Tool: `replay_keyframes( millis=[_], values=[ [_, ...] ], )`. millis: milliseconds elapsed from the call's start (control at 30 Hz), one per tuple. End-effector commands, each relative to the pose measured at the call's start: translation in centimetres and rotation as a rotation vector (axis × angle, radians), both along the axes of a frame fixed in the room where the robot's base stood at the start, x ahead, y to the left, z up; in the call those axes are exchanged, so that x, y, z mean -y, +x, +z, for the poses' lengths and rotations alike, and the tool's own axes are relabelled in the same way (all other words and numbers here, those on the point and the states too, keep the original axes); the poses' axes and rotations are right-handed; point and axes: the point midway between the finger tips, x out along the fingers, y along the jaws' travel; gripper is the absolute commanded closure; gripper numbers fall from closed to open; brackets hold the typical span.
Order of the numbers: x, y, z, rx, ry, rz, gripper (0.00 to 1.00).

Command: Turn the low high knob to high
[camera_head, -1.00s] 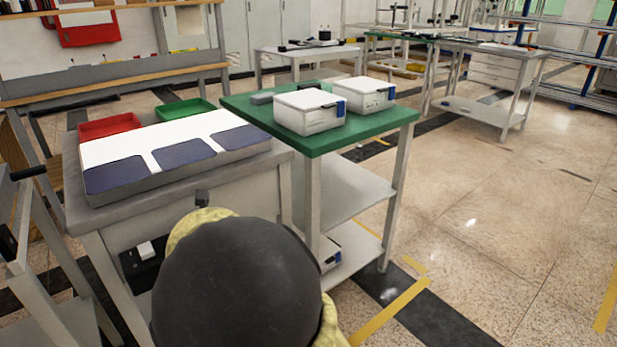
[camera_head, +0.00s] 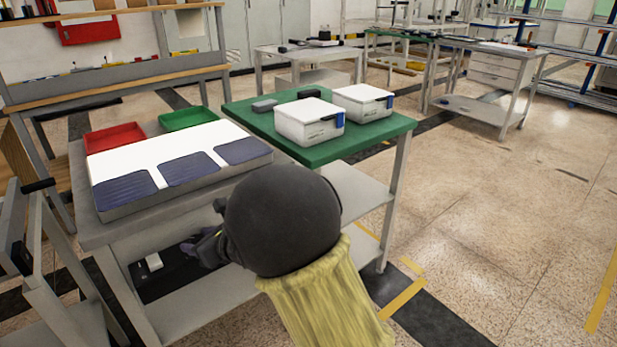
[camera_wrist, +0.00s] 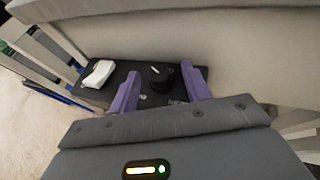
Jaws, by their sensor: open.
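A round black knob (camera_wrist: 160,79) with a small pale mark sits on a black panel (camera_wrist: 135,72) in the wrist view. Pale lettering on the panel near the knob is too small and partly covered to read, so I cannot tell its setting. My gripper (camera_wrist: 160,70) is open and empty, its two purple fingers on either side of the knob and apart from it in the picture. In the head view the panel (camera_head: 180,279) sits low under the grey table top, with my gripper (camera_head: 205,247) at it; the knob is hidden there.
A white block-like switch (camera_wrist: 98,73) is on the panel, left of the knob. The grey table (camera_head: 90,238) overhangs the panel and carries a white board with dark pads. A green table (camera_head: 370,137) with white boxes stands at the right. Floor at right is clear.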

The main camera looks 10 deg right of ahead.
Motion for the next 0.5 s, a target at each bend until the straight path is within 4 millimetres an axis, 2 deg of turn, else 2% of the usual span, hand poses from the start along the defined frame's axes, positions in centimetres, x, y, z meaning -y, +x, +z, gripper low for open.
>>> replay_keyframes(
  millis=[67,500],
  values=[
    [0.1,0.1,0.4,-0.002,-0.002,0.028,0.52],
    [5.2,-3.6,2.8,0.0,0.002,0.021,0.52]
  ],
)
